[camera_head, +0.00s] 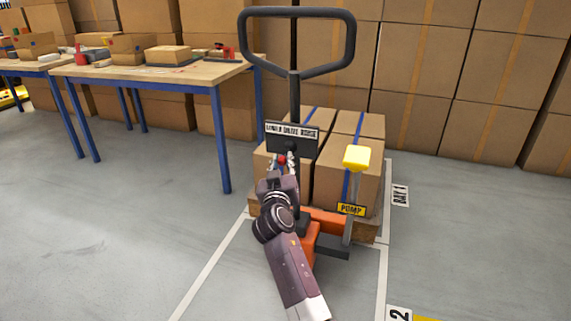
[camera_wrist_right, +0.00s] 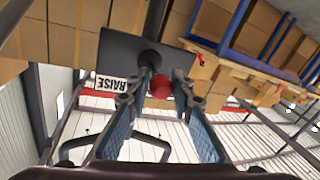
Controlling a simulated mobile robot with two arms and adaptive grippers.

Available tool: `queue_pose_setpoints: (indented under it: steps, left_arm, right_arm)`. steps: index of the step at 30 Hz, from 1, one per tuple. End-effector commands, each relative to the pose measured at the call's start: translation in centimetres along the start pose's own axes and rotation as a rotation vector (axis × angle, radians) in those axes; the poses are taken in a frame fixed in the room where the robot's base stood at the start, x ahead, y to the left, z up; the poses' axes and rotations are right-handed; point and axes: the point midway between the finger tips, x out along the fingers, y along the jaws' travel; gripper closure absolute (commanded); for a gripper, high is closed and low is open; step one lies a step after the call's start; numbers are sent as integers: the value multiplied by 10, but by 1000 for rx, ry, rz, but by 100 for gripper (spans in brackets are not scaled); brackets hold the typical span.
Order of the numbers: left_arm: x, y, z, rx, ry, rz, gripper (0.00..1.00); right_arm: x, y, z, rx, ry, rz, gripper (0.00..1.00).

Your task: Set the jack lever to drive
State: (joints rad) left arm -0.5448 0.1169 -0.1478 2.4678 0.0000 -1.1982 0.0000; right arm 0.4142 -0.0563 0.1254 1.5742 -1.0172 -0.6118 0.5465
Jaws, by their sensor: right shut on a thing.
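The pallet jack's black control plate (camera_head: 306,143) sits on its handle column, with a white label (camera_head: 291,130) reading lower, drive, raise. The lever's red knob (camera_head: 282,160) shows just below the plate, slightly left of its middle. My right gripper (camera_head: 284,162) is shut on the knob. In the right wrist view the red knob (camera_wrist_right: 161,87) sits between the fingertips, in front of the dark plate (camera_wrist_right: 120,52). The lever shaft is mostly hidden, so its exact setting is hard to tell. My left gripper is not in view.
The black loop handle (camera_head: 346,45) stands above the plate. Behind it are cartons (camera_head: 335,187) on a pallet. A yellow-topped pump pedal (camera_head: 357,158) stands to the right. A blue-legged table (camera_head: 215,70) is at the left. Floor is clear at left and right.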

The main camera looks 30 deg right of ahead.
Motion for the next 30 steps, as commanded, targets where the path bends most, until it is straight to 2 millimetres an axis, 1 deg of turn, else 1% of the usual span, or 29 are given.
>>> queue_pose_setpoints:
  steps: [1,13,14,17,18,26,30]
  left_arm:
    - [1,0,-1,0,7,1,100]
    - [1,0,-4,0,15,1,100]
    - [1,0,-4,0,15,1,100]
    - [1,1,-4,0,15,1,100]
    - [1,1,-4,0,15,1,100]
    - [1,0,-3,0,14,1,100]
    - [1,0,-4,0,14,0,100]
  right_arm:
    - [-2,-8,-3,4,8,-16,100]
    - [-2,-9,-3,4,7,-17,100]
    - [-2,-9,-3,4,7,-17,77]
    - [-2,-8,-2,3,6,-14,66]
    - [-2,-7,-2,2,5,-13,64]
    - [-1,-4,-1,1,4,-8,64]
    - [-8,-4,-1,1,3,-8,64]
